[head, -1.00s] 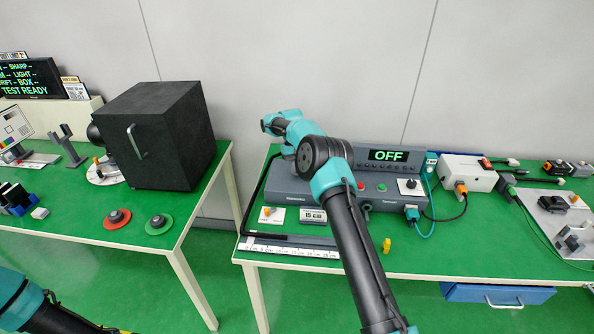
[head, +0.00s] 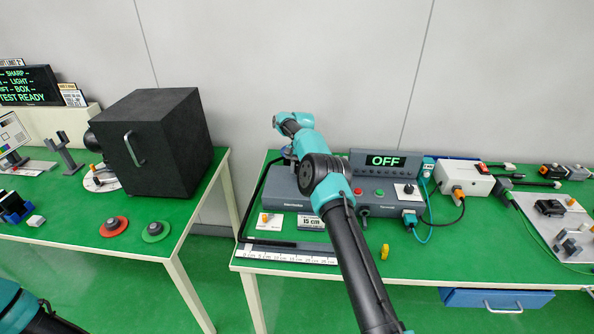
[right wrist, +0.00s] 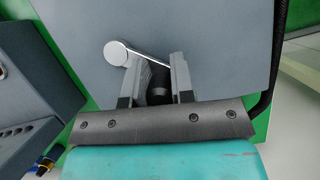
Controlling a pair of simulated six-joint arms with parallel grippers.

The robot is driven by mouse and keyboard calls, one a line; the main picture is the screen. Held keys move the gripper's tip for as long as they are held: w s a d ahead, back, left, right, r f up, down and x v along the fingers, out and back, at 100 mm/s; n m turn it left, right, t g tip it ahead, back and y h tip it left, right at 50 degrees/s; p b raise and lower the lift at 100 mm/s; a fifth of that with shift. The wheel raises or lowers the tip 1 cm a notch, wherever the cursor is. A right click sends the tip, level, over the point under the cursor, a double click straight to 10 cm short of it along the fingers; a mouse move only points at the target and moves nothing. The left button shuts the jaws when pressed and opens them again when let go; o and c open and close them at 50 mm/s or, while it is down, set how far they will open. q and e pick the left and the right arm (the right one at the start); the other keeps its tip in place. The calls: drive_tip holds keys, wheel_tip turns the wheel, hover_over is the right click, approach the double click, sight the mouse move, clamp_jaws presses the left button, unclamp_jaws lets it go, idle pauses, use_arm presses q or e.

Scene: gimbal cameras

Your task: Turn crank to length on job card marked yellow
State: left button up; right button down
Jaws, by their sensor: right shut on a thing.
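The crank (right wrist: 115,53) is a silver arm with a round hub on the grey face of the machine in the right wrist view. My right gripper (right wrist: 158,76) is shut around its dark handle (right wrist: 158,92). In the head view my right arm hides the crank and most of the gripper. The grey machine (head: 290,198) stands on the right table. A small card or plate reading 15 cm (head: 311,222) lies at its front, beside a white card (head: 268,223) with an orange peg. I cannot make out a yellow-marked job card. My left gripper is out of view.
The machine's panel (head: 385,160) reads OFF. A centimetre ruler (head: 290,257) lies along the table's front edge. A small yellow piece (head: 385,252) stands on the green top. A black box (head: 155,150) and red and green discs (head: 113,226) are on the left table.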

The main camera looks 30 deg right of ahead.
drive_tip(key=c, duration=1)
unclamp_jaws()
drive_tip(key=shift+o, duration=0.2)
drive_tip(key=shift+d, duration=0.1)
